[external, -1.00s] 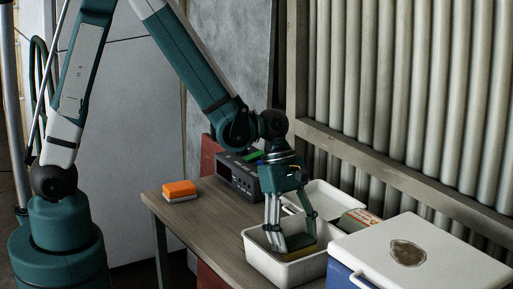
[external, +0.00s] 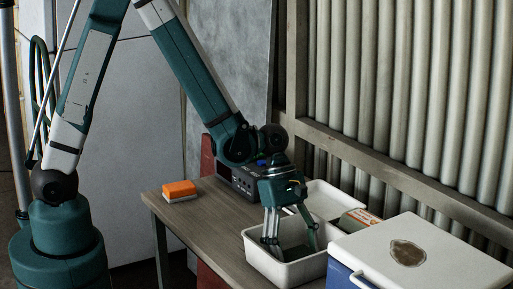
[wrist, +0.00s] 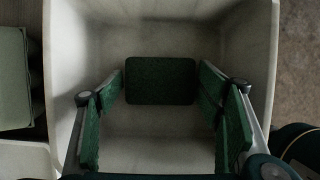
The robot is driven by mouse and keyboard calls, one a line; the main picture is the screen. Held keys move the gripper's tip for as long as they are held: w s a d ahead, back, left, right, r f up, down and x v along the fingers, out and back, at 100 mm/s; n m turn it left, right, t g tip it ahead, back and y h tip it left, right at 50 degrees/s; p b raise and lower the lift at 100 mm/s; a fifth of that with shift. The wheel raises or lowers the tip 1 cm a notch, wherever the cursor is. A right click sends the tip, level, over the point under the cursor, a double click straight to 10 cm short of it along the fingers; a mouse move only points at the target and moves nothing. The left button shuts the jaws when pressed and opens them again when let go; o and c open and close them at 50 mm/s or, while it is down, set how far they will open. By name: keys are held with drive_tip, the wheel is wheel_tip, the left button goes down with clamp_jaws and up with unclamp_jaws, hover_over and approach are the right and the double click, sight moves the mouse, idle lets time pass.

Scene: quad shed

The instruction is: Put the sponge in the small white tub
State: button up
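The small white tub (external: 279,273) stands at the right front of the table, and its walls fill most of the wrist view (wrist: 258,30). A dark green rectangular sponge (wrist: 160,81) lies flat inside it, near the far wall in the wrist view. In the external view the tub's front wall and my fingers mostly hide the sponge. My gripper (external: 290,247) points down into the tub. Its fingers are spread apart in the wrist view (wrist: 162,125), one to each side of the sponge, with visible gaps and nothing held.
An orange and white block (external: 180,191) lies at the table's left end. A dark boxy device (external: 238,182) stands behind my gripper. A shallow white tray (external: 335,197) and a small box (external: 360,219) lie behind the tub. A white-lidded blue cooler (external: 450,255) stands close on the right.

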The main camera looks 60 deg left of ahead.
drive_tip(key=shift+o, duration=0.5)
drive_tip(key=shift+r, duration=0.15)
drive_tip(key=shift+r, duration=0.15)
drive_tip(key=p+v, duration=0.2)
drive_tip(key=v, duration=0.9)
drive_tip(key=shift+a+r+p, duration=0.25)
drive_tip(key=shift+r+p, duration=0.1)
drive_tip(key=shift+p, duration=0.05)
drive_tip(key=s+a+r+m+t+y, duration=0.1)
drive_tip(key=s+a+r+m+t, duration=0.1)
drive_tip(key=s+a+r+m, duration=0.2)
drive_tip(key=s+a+r+m+t+y, duration=0.2)
drive_tip(key=s+a+r+m, duration=0.3)
drive_tip(key=a, duration=0.8)
drive_tip(key=s+a+r+m+t+y, duration=0.1)
drive_tip(key=s+a+r+m+t, duration=0.2)
drive_tip(key=s+a+r+m, duration=0.2)
drive_tip(key=shift+a+r+m, duration=1.9)
drive_tip(key=shift+m, duration=0.1)
